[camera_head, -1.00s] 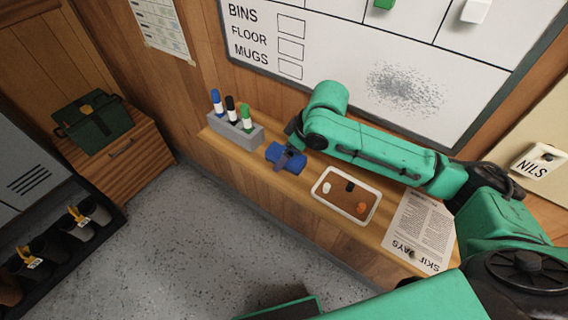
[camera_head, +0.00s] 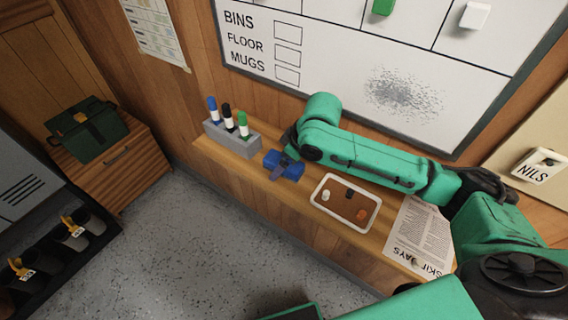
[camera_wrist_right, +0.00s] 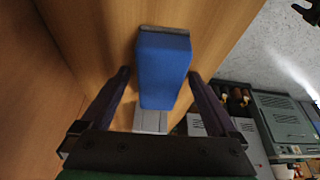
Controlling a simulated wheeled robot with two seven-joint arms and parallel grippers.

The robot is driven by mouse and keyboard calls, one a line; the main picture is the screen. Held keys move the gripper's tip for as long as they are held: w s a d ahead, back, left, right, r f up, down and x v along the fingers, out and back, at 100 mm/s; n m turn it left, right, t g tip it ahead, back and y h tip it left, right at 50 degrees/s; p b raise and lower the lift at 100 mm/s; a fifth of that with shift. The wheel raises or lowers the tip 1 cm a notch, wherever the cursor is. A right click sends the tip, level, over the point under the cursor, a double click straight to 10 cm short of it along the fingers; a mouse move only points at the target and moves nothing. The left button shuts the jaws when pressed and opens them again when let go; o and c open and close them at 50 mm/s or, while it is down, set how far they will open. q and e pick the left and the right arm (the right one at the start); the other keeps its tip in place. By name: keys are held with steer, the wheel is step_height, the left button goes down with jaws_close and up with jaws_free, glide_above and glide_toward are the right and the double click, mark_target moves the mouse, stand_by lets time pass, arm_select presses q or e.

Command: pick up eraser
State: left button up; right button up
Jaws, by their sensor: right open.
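The blue eraser (camera_head: 271,158) lies on the wooden ledge (camera_head: 215,158) below the whiteboard, just right of the grey marker holder. My right gripper (camera_head: 285,167) is over it and hides part of it. In the right wrist view the eraser (camera_wrist_right: 163,70), blue with a grey edge at its far end, lies between the two fingers of my open right gripper (camera_wrist_right: 160,75). A gap shows beside the left finger; the right finger is very near the eraser, and I cannot tell whether it touches. My left gripper is not in view.
The grey marker holder (camera_head: 232,139) with blue, black and green markers stands close left of the eraser. A white-rimmed tray (camera_head: 318,203) with small items and a printed sheet (camera_head: 420,235) lie to the right. The whiteboard (camera_head: 340,75) rises behind the ledge.

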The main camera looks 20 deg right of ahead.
steer(key=c, duration=1.5)
steer(key=shift+o, duration=0.2)
